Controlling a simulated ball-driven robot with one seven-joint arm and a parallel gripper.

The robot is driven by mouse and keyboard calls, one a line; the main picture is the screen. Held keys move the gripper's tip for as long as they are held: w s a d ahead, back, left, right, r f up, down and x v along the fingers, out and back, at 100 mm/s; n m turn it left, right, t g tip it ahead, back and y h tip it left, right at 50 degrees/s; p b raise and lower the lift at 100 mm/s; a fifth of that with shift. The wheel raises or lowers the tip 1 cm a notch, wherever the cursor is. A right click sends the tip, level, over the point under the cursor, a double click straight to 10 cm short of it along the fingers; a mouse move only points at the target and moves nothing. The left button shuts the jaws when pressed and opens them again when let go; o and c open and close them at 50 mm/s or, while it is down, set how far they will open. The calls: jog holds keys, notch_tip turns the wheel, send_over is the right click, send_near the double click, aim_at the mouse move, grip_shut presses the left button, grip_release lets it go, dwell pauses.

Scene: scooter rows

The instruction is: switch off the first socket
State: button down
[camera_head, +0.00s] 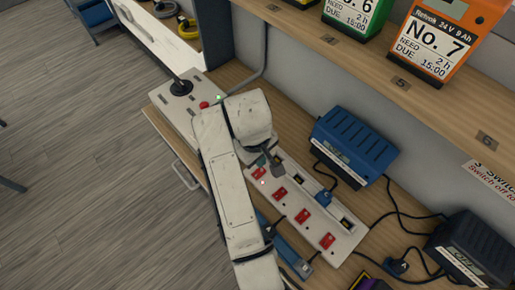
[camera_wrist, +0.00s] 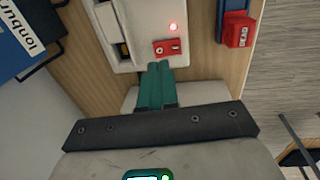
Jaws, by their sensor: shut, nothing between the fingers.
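A white socket strip (camera_head: 345,243) with several red rocker switches lies along the bench in the head view. The end red switch (camera_head: 258,173) is the one closest to my gripper (camera_head: 274,164). In the wrist view a red switch (camera_wrist: 167,47) sits on the strip (camera_wrist: 140,20), with a lit red lamp (camera_wrist: 173,27) beside it. My gripper (camera_wrist: 158,68) has its teal fingers together and empty. The fingertips are just short of that switch in the picture; whether they touch it I cannot tell. My arm hides part of the strip's end in the head view.
A blue charger (camera_head: 352,145) and a dark charger (camera_head: 470,250) stand behind the strip, with cables around. A blue plug (camera_head: 323,198) is in the strip. A control box (camera_head: 180,95) with a joystick is at left. A shelf (camera_head: 400,85) holding batteries overhangs the bench.

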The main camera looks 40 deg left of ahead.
aim_at(257, 174)
jog(key=shift+w+f, duration=0.15)
jog(key=shift+f, duration=1.05)
jog(key=shift+w+f, duration=0.15)
jog(key=shift+f, duration=1.05)
jog(key=shift+d+f, duration=0.1)
jog(key=shift+f, duration=0.15)
jog(key=shift+s+p, duration=0.1)
jog(key=shift+p, duration=0.3)
jog(key=shift+s+p, duration=0.6)
jog(key=shift+s, duration=0.1)
jog(key=shift+r, duration=0.15)
jog(key=shift+r+p, duration=0.6)
notch_tip(257, 174, up, 13)
jog(key=s+p, duration=0.1)
jog(key=shift+s+a+f, duration=0.2)
jog(key=shift+s, duration=0.1)
